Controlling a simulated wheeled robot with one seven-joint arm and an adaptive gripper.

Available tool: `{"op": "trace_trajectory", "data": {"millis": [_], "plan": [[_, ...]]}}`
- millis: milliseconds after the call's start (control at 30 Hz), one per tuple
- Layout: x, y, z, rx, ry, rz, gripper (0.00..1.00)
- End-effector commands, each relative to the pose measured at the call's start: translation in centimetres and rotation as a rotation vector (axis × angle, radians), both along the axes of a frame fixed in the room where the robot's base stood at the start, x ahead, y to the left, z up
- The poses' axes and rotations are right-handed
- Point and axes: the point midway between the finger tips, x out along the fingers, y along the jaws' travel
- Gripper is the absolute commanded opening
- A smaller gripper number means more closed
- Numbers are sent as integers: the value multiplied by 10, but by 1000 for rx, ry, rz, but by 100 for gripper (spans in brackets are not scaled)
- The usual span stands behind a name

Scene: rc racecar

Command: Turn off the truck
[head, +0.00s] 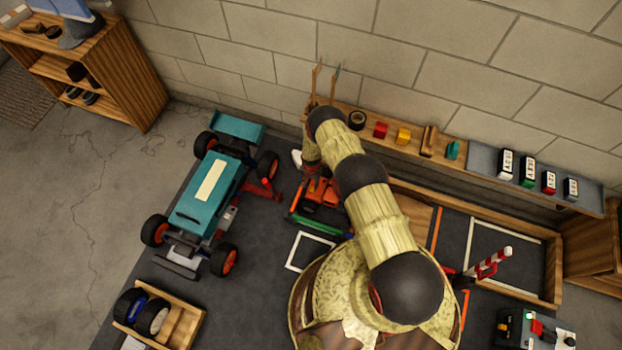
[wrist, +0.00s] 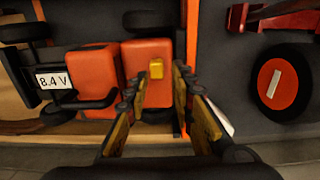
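A small orange vehicle (head: 322,192) with black wheels is on the dark mat, below the end of my arm in the head view. In the wrist view its orange body (wrist: 92,72) fills the upper middle, with a yellow block like a switch (wrist: 156,68) on it. A white "8.4 V" label (wrist: 52,79) is at its left. My gripper (wrist: 160,75) is open, its two fingers apart on either side of the yellow block in the picture. I cannot tell whether they touch it. My arm hides part of the vehicle in the head view.
A larger teal car (head: 205,190) with orange hubs stands to the left; one wheel (wrist: 283,85) shows at the wrist view's right. A wall shelf (head: 470,155) with small blocks and several boxes is behind. A wooden tray (head: 190,325) with wheels is front left.

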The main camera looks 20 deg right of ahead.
Motion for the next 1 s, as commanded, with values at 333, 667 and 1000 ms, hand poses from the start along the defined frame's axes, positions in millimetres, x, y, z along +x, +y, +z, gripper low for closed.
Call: {"op": "trace_trajectory", "data": {"millis": [333,667,1000], "plan": [[0,1,51,-1,-1,1,24],[-1,1,69,0,0,1,24],[0,1,69,0,0,1,24]]}}
